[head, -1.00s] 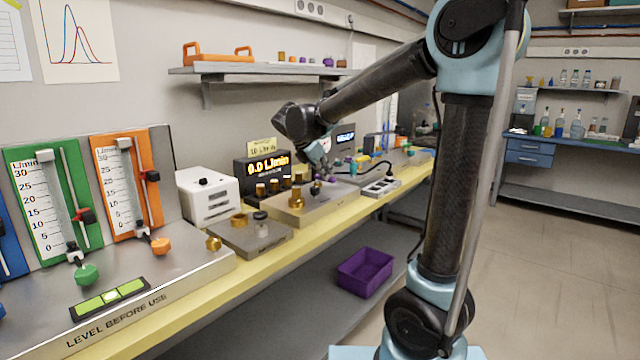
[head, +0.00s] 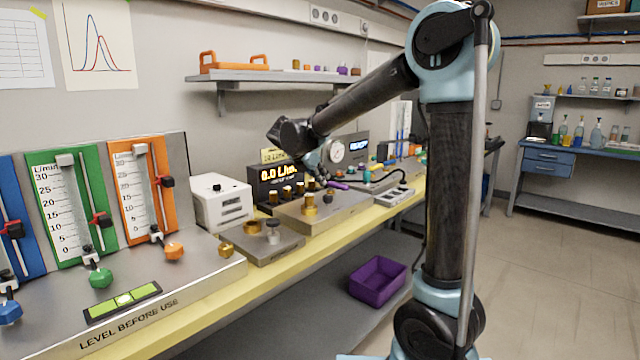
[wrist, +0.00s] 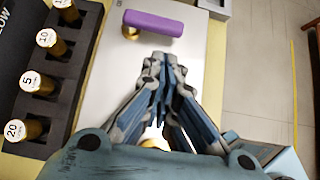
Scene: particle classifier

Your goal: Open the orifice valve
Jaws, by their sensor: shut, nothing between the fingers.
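A purple lever handle (wrist: 153,23) sits on a brass stem on the metal plate, just ahead of my fingertips in the wrist view. It also shows in the head view (head: 340,186), lying crosswise. It looks like the orifice valve's handle, though no label on it is readable. My gripper (wrist: 165,58) is shut and empty, over the plate and short of the handle, with a gap showing between them. In the head view my gripper (head: 322,176) is small and dark near the handle. A brass part (wrist: 152,136) is partly hidden beneath my fingers.
A dark rack (wrist: 62,75) of numbered brass pieces stands left of my gripper. A round gauge (head: 336,151) and a lit flow display (head: 280,174) stand behind the plate. A purple bin (head: 378,281) is on the lower shelf. The floor at right is clear.

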